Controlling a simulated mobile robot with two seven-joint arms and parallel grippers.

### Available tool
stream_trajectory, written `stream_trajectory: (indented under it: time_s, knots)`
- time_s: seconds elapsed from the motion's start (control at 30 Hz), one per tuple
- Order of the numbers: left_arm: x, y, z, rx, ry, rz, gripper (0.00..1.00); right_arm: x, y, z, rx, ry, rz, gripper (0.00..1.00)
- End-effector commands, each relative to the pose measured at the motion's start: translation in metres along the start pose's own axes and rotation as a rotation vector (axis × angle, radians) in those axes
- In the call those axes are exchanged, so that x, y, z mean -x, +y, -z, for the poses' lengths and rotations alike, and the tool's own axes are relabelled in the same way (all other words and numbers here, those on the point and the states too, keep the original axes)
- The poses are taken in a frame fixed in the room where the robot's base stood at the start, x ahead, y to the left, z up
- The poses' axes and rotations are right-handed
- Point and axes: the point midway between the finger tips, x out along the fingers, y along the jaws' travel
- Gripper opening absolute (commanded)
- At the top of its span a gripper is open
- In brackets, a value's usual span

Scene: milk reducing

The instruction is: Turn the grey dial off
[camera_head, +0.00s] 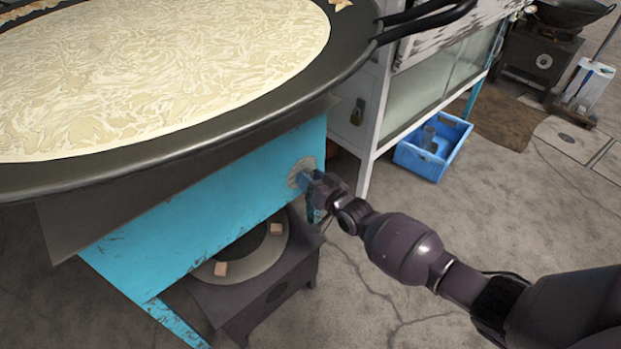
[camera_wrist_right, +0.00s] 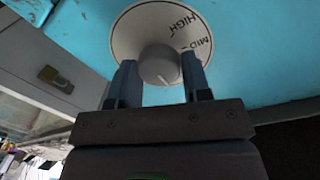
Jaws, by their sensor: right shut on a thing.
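The grey dial (camera_wrist_right: 160,66) is a round knob on a pale disc (camera_wrist_right: 135,30) marked HIGH and MID, set on the blue front panel. In the head view the disc (camera_head: 301,172) shows at the right end of the blue panel (camera_head: 215,205), and the knob is mostly hidden by my gripper. My right gripper (camera_head: 311,187) reaches it from the right. In the right wrist view the two fingers (camera_wrist_right: 159,84) stand on either side of the knob, shut on it. My left gripper is in neither view.
A wide black pan (camera_head: 200,140) of creamy, wrinkled milk (camera_head: 150,70) sits above the panel, its dark handle (camera_head: 425,22) sticking out right. A dark stove (camera_head: 265,300) stands below. A blue crate (camera_head: 432,150) lies on the floor by a glass-sided cabinet.

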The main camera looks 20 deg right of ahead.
Motion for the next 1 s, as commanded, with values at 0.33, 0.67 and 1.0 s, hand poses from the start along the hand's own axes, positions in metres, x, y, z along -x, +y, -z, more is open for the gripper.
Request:
stream_trajectory:
  time_s: [0.33,0.67,1.0]
  knots:
    - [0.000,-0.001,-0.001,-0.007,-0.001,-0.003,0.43,0.000,0.000,0.000,-0.001,0.000,-0.001,0.70]
    - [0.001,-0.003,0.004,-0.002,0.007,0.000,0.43,0.013,-0.001,0.002,0.001,0.001,0.000,0.70]
    - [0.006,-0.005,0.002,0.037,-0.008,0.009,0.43,0.065,-0.001,0.005,0.002,0.004,0.001,0.70]
